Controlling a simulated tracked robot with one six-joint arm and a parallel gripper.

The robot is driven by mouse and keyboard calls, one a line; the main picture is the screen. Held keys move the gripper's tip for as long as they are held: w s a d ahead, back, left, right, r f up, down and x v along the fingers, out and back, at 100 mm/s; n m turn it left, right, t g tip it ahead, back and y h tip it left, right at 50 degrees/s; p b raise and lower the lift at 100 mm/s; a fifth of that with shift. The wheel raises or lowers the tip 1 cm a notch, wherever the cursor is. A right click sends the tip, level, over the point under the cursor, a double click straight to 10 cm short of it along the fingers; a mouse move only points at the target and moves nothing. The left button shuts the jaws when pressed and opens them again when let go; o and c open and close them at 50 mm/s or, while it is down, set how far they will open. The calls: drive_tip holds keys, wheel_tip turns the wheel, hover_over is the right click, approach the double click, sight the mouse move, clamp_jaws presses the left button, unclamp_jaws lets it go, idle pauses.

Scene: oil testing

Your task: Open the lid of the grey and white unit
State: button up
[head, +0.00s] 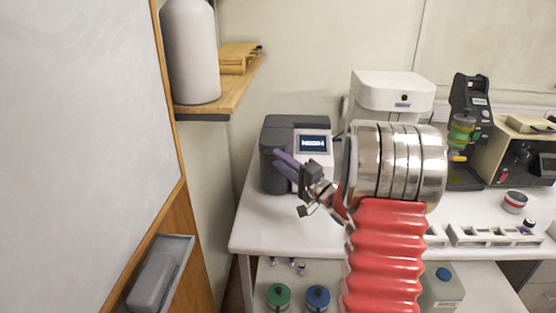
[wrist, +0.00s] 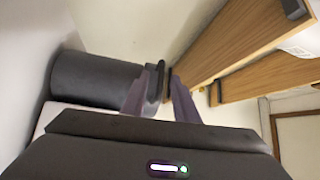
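The grey and white unit (head: 312,163) stands on the left part of the white bench, with a dark grey body and a lit screen on its white front. Its dark grey top looks closed. My gripper (head: 277,159) is in front of the unit's dark left part, its two purple fingers apart. In the wrist view the fingers (wrist: 160,78) stand either side of a thin dark upright piece of the unit (wrist: 155,86). A dark rounded part of the unit (wrist: 95,78) is left of them. Whether the fingers touch the piece cannot be told.
A wooden shelf (head: 240,82) with a white cylinder (head: 190,50) is at the upper left. A whiteboard (head: 80,130) stands at the left.

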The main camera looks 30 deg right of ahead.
drive_tip(key=shift+x, duration=0.85)
drive_tip(key=shift+c, duration=0.2)
clamp_jaws()
drive_tip(key=shift+s+f, duration=0.1)
drive_tip(key=shift+f, duration=0.05)
idle(0.6)
